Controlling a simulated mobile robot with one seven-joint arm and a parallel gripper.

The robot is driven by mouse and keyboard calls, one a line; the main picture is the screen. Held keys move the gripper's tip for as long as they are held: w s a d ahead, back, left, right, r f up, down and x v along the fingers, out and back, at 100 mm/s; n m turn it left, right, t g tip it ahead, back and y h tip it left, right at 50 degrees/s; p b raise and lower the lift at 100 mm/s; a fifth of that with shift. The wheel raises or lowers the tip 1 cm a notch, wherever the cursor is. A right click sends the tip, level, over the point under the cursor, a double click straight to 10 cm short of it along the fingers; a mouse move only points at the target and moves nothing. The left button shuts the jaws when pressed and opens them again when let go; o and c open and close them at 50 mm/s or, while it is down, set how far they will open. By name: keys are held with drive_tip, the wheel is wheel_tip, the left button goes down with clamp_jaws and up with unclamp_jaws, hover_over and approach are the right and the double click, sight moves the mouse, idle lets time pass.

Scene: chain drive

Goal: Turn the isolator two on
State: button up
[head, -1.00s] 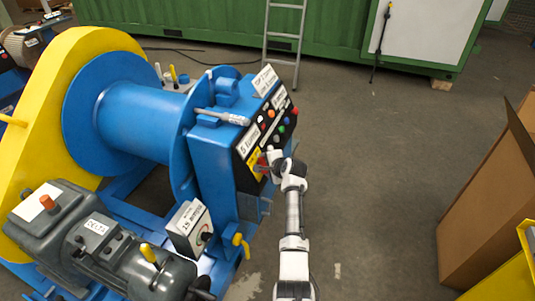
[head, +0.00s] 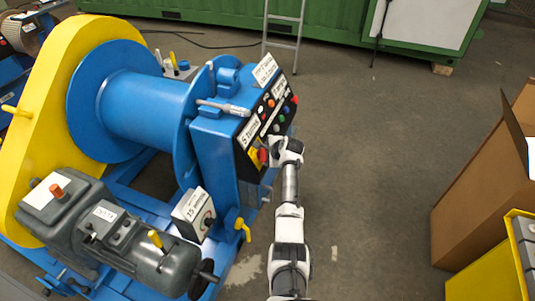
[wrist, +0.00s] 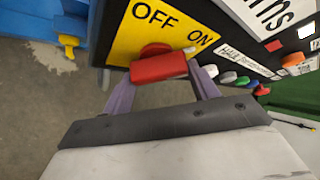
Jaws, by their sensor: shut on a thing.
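A red rotary handle (wrist: 160,67) sits on a yellow plate (wrist: 150,25) marked OFF and ON, on the black face of the blue machine's control box. In the wrist view, the handle lies nearly level below the lettering, with a pale tip near its right end, beside ON. My gripper (wrist: 160,82) has one finger at each end of the handle and is shut on it. In the head view, the red handle (head: 263,156) shows just left of my gripper (head: 270,153), which partly covers the plate.
Several coloured buttons (head: 276,117) are on the same panel. A grey box with a black knob (head: 208,222) stands at the lower left, near a yellow valve handle (head: 242,229). A cardboard box (head: 480,190) is at right; the floor between is clear.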

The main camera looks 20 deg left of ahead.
drive_tip(key=o, duration=1)
drive_tip(key=shift+d, duration=0.1)
drive_tip(key=b+v, duration=0.2)
drive_tip(key=v, duration=1.1)
drive_tip(key=shift+s+d+r, duration=0.1)
drive_tip(key=shift+s+r, duration=0.1)
drive_tip(key=shift+r, duration=0.15)
